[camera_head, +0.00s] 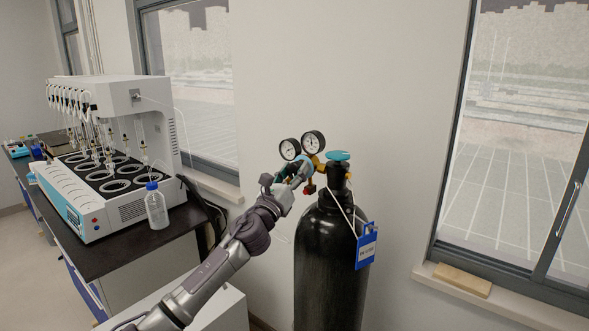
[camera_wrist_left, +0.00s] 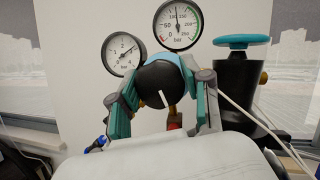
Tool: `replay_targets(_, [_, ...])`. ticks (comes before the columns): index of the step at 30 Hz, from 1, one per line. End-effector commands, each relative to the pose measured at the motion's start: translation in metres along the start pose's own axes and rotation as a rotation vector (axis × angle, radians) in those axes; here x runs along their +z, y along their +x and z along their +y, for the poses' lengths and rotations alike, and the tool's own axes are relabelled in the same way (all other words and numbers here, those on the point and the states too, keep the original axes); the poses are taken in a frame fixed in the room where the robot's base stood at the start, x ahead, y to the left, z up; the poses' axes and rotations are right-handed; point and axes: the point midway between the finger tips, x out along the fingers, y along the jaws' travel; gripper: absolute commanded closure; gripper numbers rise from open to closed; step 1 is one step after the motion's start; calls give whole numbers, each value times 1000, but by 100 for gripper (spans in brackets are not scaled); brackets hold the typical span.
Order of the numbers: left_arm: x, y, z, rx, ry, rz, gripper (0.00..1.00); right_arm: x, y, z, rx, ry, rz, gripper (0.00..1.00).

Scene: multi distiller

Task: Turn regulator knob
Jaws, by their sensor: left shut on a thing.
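The regulator knob (camera_wrist_left: 166,83) is black and round with a white line on it. In the left wrist view it sits between the two teal-edged fingers of my left gripper (camera_wrist_left: 165,92), which is shut on it. In the head view my left gripper (camera_head: 300,170) covers the knob, at the regulator below two round gauges (camera_head: 313,142). The gauges also show in the left wrist view (camera_wrist_left: 178,24). The black gas cylinder (camera_head: 328,255) stands upright, with a teal valve handwheel (camera_head: 338,156) on top. My right gripper is not in view.
A blue tag (camera_head: 366,246) hangs on a cord from the cylinder neck. A white distiller (camera_head: 130,150) and a blue-capped bottle (camera_head: 156,206) stand on a dark bench (camera_head: 120,252) at the left. Windows flank the wall behind, with a wooden block (camera_head: 462,279) on the right sill.

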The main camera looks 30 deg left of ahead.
Motion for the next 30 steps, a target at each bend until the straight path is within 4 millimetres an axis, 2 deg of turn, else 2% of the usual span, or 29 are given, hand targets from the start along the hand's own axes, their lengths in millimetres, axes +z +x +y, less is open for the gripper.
replay_targets(21, [5,2,-1,256,-599,45,86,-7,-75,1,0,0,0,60])
replay_targets(30, [3,1,0,367,-860,63,86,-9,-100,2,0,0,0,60])
